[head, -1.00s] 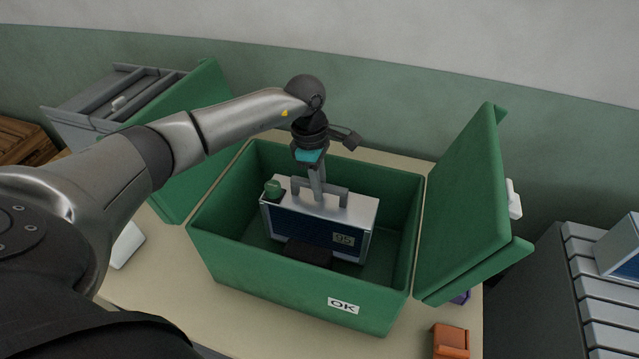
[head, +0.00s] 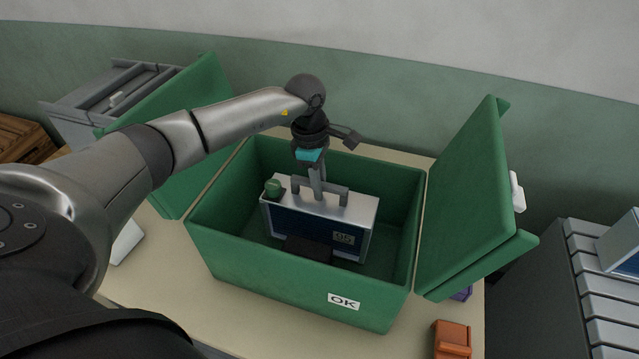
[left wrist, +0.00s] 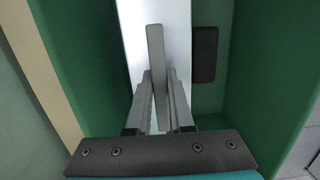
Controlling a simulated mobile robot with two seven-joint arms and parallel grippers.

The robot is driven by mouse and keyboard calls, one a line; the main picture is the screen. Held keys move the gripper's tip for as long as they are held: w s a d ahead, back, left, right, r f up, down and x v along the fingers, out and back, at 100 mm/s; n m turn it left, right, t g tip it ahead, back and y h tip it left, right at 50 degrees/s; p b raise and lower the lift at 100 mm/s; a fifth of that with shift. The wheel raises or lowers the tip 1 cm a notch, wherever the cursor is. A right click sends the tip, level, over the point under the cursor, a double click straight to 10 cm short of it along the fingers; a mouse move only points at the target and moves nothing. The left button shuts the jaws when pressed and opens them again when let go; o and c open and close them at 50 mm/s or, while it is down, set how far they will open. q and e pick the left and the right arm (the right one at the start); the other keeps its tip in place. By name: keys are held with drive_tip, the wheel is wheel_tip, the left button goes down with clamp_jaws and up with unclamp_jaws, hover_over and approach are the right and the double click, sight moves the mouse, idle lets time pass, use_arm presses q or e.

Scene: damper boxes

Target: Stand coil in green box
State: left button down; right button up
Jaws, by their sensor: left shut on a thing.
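The coil looks like a silver case with a dark blue front, a "95" label and a grey top handle (head: 352,205). It stands upright inside the open green box (head: 290,288), which has an "OK" label on its front. My left gripper (head: 318,190) comes down from above and is shut on the handle. The left wrist view shows the fingers (left wrist: 160,85) on either side of the grey handle bar, over the pale case top (left wrist: 135,40). The case's underside is hidden, so I cannot tell whether it touches the box floor. My right gripper is out of view.
Both green lids, left (head: 190,125) and right (head: 465,205), stand open. A dark block (head: 308,249) lies before the case, and a green knob (head: 273,187) shows at its left corner. An orange block (head: 452,338) is on the table at right. Grey slatted racks stand beyond both sides.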

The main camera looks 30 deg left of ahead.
use_arm(q)
drive_tip(key=shift+w, duration=0.2)
drive_tip(key=c, duration=0.7)
unclamp_jaws()
drive_tip(key=shift+s+f, duration=0.1)
drive_tip(key=shift+s, duration=0.05)
drive_tip(key=shift+s+f, duration=0.2)
drive_tip(key=shift+f, duration=0.05)
drive_tip(key=r, duration=0.5)
drive_tip(key=a+r, duration=0.1)
drive_tip(key=r, duration=0.9)
drive_tip(key=shift+a+r, duration=0.3)
drive_tip(key=shift+a, duration=0.1)
drive_tip(key=shift+s, duration=0.1)
